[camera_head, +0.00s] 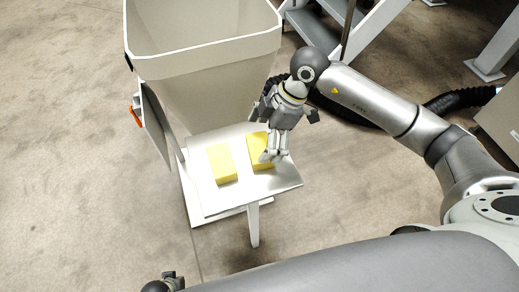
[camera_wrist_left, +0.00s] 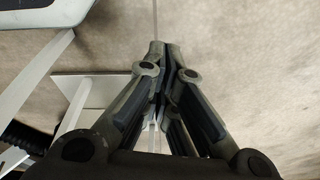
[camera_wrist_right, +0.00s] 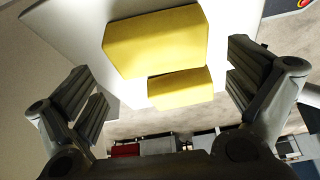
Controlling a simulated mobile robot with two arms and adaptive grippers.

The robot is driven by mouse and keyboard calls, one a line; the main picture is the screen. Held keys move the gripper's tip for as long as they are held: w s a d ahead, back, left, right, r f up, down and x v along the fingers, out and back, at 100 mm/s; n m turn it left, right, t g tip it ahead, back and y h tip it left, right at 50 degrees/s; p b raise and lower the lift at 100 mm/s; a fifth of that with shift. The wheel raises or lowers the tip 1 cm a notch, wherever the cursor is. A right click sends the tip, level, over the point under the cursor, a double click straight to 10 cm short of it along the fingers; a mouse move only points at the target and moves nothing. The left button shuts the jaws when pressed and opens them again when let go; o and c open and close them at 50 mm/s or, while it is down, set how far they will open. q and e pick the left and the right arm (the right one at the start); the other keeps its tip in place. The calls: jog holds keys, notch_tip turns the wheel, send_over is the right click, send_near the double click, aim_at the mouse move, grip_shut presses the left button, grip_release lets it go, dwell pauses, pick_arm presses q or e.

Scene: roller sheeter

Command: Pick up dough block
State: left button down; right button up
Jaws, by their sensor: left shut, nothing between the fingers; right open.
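Two yellow dough blocks lie on a white shelf (camera_head: 236,199): a left block (camera_head: 221,164) and a right block (camera_head: 258,147). My right gripper (camera_head: 272,157) points down over the right block and hides part of it. In the right wrist view, my right gripper (camera_wrist_right: 162,62) is open, with a larger-looking block (camera_wrist_right: 155,40) and a smaller-looking block (camera_wrist_right: 180,88) showing between its spread fingers. I cannot tell whether a finger touches a block. My left gripper (camera_wrist_left: 158,50) is shut and empty, away from the blocks; part of it shows at the bottom of the head view (camera_head: 172,281).
A large pale hopper (camera_head: 205,62) stands right behind the shelf. An orange handle (camera_head: 136,116) is on its left side. Metal steps (camera_head: 318,28) and a black hose (camera_head: 350,112) lie behind my right arm. The concrete floor at left is clear.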

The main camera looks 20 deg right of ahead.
aim_at(253, 155)
jog(key=x, duration=0.4)
jog(key=shift+d+f, duration=0.2)
jog(key=shift+d, duration=0.1)
pick_arm(q)
jog(key=shift+w+r, duration=0.35)
jog(key=shift+r, duration=0.2)
jog(key=shift+w+r, duration=0.3)
jog(key=shift+r, duration=0.25)
pick_arm(e)
jog(key=shift+r, duration=0.1)
jog(key=c, duration=0.9)
jog(key=shift+r, duration=0.1)
jog(key=shift+c, duration=0.2)
jog(key=shift+w+r, duration=0.1)
jog(key=shift+r, duration=0.2)
notch_tip(253, 155, up, 3)
jog(key=shift+f, duration=0.2)
pick_arm(q)
jog(key=s+f+p, duration=0.1)
jog(key=s+f, duration=0.3)
jog(key=f, duration=0.1)
jog(key=shift+a+f, duration=0.2)
jog(key=shift+f, duration=0.05)
pick_arm(e)
jog(key=s+d+r, duration=0.6)
jog(key=s+r, duration=0.3)
jog(key=s, duration=0.3)
jog(key=shift+s+r, duration=0.3)
jog(key=shift+s, duration=0.05)
